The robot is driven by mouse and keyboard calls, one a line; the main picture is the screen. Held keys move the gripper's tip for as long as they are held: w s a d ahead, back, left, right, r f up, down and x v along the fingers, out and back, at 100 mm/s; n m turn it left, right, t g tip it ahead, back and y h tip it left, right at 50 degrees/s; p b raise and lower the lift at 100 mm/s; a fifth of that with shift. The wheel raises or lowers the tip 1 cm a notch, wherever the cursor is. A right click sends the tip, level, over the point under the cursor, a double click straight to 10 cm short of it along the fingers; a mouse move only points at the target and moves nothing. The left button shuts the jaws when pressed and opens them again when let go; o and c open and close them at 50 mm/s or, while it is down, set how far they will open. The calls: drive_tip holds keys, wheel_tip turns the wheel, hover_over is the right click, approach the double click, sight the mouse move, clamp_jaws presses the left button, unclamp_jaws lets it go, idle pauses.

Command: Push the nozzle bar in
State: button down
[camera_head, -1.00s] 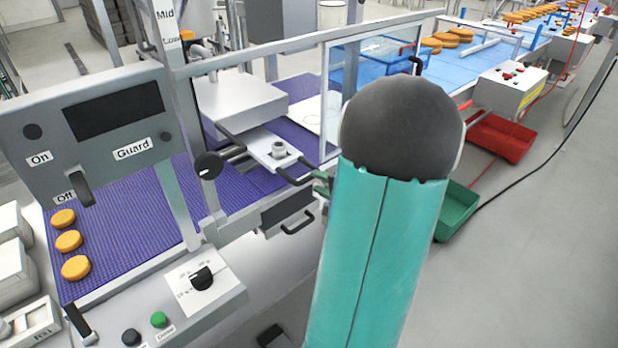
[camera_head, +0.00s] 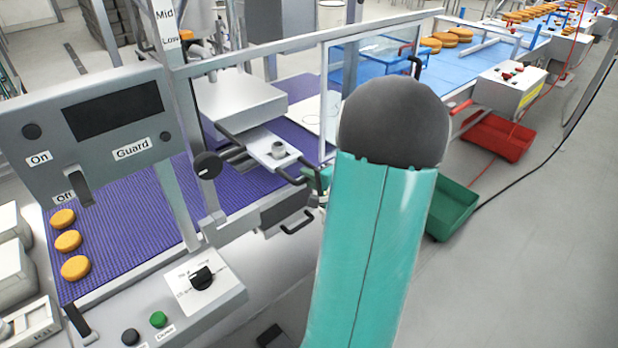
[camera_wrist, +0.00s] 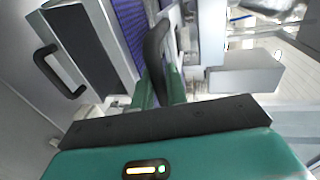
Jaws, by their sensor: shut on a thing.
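The nozzle bar (camera_head: 264,148) is a pale flat plate with a short round nozzle on top. It sticks out from under a white box housing, over the purple belt. Its black handle loop (camera_wrist: 157,48) is at the end nearest my gripper. In the wrist view, my gripper (camera_wrist: 160,92) has its two green fingers on either side of the black handle and is shut on it. In the head view, only part of my gripper (camera_head: 319,184) shows at the handle, because my arm covers the rest.
A black knob (camera_head: 207,165) sits left of the bar. A drawer handle (camera_head: 297,224) is below. Red (camera_head: 497,137) and green (camera_head: 456,208) bins stand on the floor to the right.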

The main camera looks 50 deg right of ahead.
sight(270, 147)
drive_tip(key=shift+w, duration=0.1)
drive_tip(key=r+x, duration=0.1)
drive_tip(key=x, duration=0.4)
drive_tip(key=r+x, duration=0.1)
drive_tip(key=x, duration=0.4)
drive_tip(key=r+x, duration=0.1)
drive_tip(key=x, duration=0.4)
drive_tip(key=shift+w, duration=0.55)
drive_tip(key=shift+w+d+r, duration=0.15)
drive_tip(key=shift+w, duration=0.55)
drive_tip(key=c, duration=1.5)
unclamp_jaws()
drive_tip(key=shift+w+d, duration=0.1)
drive_tip(key=shift+w, duration=0.05)
drive_tip(key=v, duration=1.4)
drive_tip(key=shift+d, duration=0.1)
